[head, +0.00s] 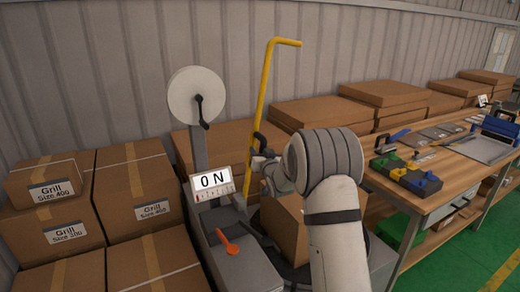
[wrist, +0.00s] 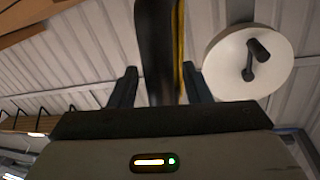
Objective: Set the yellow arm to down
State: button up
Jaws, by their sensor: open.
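The yellow arm (head: 262,95) stands upright in the head view, with its top bent over to the right. My gripper (head: 262,154) is at its lower half, and I cannot tell whether they touch. In the wrist view my gripper (wrist: 160,88) is open, one finger on each side of a dark upright bar. A thin yellow strip of the arm (wrist: 180,48) shows along that bar's right edge. Whether the dark bar is the arm's shaded side is unclear. The arm's lower end is partly hidden behind my wrist.
A machine with a white reel (head: 196,96) and black crank stands left of the yellow arm. Its display (head: 213,183) reads ON, above an orange lever (head: 228,243). Cardboard boxes (head: 150,205) crowd the left and back. A wooden workbench (head: 440,172) stands right.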

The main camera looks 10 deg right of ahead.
jog(key=shift+w, duration=0.5)
jog(key=shift+c, duration=0.2)
grip_shut()
